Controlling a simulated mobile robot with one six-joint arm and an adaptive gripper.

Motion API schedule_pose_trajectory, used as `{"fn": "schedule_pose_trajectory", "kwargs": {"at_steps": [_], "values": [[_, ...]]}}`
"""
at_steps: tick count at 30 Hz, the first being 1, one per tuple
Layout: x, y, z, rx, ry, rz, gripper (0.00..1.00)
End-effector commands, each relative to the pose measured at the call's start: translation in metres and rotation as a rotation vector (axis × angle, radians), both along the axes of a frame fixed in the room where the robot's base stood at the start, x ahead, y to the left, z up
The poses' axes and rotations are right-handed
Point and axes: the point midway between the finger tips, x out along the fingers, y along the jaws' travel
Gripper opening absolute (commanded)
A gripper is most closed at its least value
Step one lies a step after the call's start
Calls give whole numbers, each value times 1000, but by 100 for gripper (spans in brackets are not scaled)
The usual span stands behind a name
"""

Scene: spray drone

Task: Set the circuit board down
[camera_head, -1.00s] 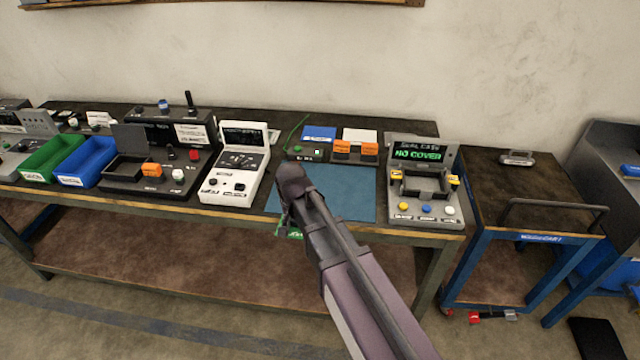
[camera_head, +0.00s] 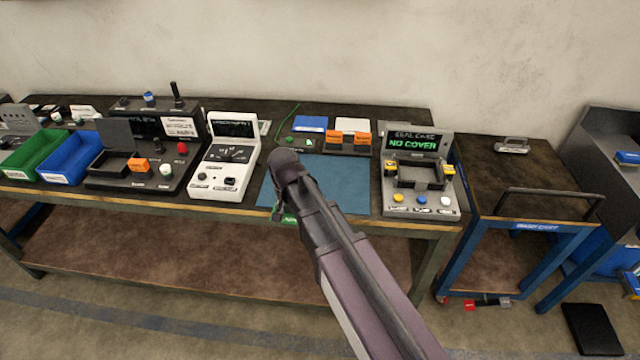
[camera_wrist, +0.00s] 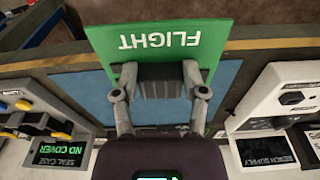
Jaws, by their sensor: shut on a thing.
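The circuit board (camera_wrist: 208,42) is a green panel marked FLIGHT, upside down in the wrist view. My gripper (camera_wrist: 158,75) is shut on it. In the head view my gripper (camera_head: 285,190) is over the front edge of the blue mat (camera_head: 338,185), and only a small green corner of the board (camera_head: 290,218) shows below it; my arm hides the rest. In the wrist view the blue mat (camera_wrist: 88,100) lies behind the board, and the board reaches past the bench's front edge. I cannot tell how high the board is above the mat.
A white tester (camera_head: 225,158) stands left of the mat. The seal case station (camera_head: 418,175), reading NO COVER, stands right. An orange-clamped fixture (camera_head: 347,141) is behind the mat. Green (camera_head: 35,155) and blue bins (camera_head: 72,158) are far left. A blue cart (camera_head: 520,225) stands right of the bench.

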Motion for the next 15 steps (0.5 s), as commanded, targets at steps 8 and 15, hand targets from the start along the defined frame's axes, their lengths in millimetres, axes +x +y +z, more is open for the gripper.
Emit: {"fn": "schedule_pose_trajectory", "kwargs": {"at_steps": [8,15], "values": [[31,18,-20,0,-1,41,6],[34,20,-20,0,-1,48,6]]}}
